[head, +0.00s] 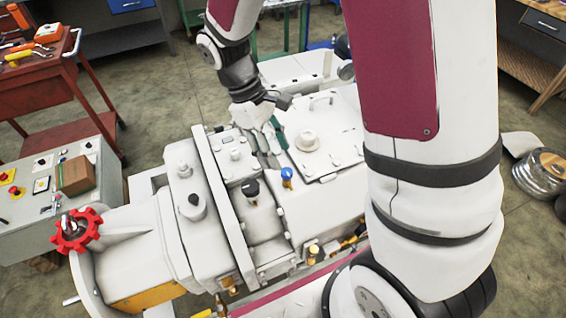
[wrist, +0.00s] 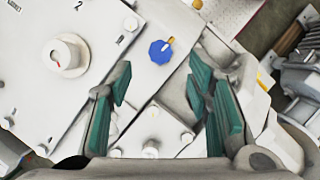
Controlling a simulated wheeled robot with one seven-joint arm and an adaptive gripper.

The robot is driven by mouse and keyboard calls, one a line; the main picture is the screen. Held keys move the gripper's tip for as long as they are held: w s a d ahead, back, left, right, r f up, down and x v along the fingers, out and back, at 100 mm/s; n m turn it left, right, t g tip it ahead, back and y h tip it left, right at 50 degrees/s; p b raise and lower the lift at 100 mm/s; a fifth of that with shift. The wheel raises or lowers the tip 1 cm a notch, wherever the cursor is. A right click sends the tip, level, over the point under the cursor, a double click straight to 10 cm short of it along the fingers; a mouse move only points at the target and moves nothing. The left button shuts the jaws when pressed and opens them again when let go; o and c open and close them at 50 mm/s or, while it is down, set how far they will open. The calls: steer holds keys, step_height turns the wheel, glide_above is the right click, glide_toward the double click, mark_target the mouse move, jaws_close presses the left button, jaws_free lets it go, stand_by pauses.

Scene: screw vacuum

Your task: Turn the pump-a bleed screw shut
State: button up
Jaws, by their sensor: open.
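A blue faceted knob with an orange pointer (wrist: 160,51) stands on the white machine (wrist: 95,105), beyond my open fingertips in the wrist view. A blue knob (head: 287,177) also shows in the head view, on the machine nearer the camera than my gripper. No label tells me which part is the pump-a bleed screw. My gripper (wrist: 160,82) is open and empty, its teal fingers apart on either side below the knob in the picture. In the head view my gripper (head: 272,143) hangs over the machine's top, partly hidden by its own links.
A round white dial (wrist: 68,55) stands left of the blue knob. A black-capped fitting (head: 250,189) stands on the machine in the head view. A red handwheel (head: 76,230) is at lower left. A grey control box (head: 45,200) stands left. My arm hides the machine's right side.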

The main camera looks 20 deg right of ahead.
mark_target(286, 171)
steer(key=shift+x, duration=2.5)
jaws_close()
